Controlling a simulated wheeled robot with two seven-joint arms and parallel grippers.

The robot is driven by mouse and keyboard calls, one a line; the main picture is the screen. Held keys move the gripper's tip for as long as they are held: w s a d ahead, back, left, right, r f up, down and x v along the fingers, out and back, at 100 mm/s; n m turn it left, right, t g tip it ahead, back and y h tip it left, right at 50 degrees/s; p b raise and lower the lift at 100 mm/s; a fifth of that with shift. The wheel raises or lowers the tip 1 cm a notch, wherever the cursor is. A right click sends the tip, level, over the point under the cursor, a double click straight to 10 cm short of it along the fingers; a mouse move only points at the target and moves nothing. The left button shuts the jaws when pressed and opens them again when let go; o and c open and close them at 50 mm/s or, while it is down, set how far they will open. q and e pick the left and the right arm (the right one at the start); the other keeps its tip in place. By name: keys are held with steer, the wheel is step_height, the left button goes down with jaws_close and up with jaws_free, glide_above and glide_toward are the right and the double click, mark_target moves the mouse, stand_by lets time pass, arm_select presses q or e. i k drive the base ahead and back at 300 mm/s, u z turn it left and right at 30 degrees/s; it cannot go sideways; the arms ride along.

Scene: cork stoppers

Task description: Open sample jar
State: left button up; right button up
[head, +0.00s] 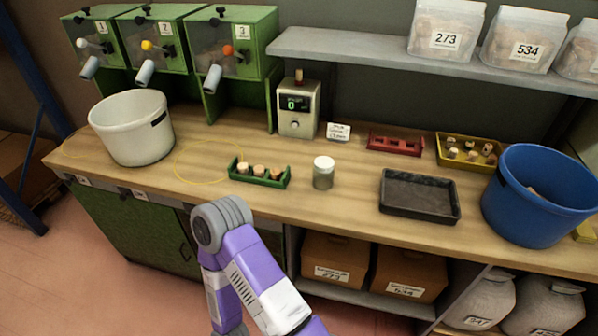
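The sample jar (322,178) stands upright on the wooden bench, just right of the green cork rack. It is a small greyish, clear-looking jar. A white lid (324,162) sits on its top. What is inside the jar is too small to tell. One of my purple and white arms shows at the bottom centre, in front of the bench, with its grey joint below the green rack. Neither of my grippers shows in this view.
The green rack (260,180) holds several corks. A dark tray (419,196) lies right of the jar. A red rack (395,143), yellow tray (464,163), small meter (298,110), white bucket (131,128) and blue bucket (541,198) also stand on the bench (340,213).

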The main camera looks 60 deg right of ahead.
mark_target(321, 181)
steer(key=z, duration=1.7)
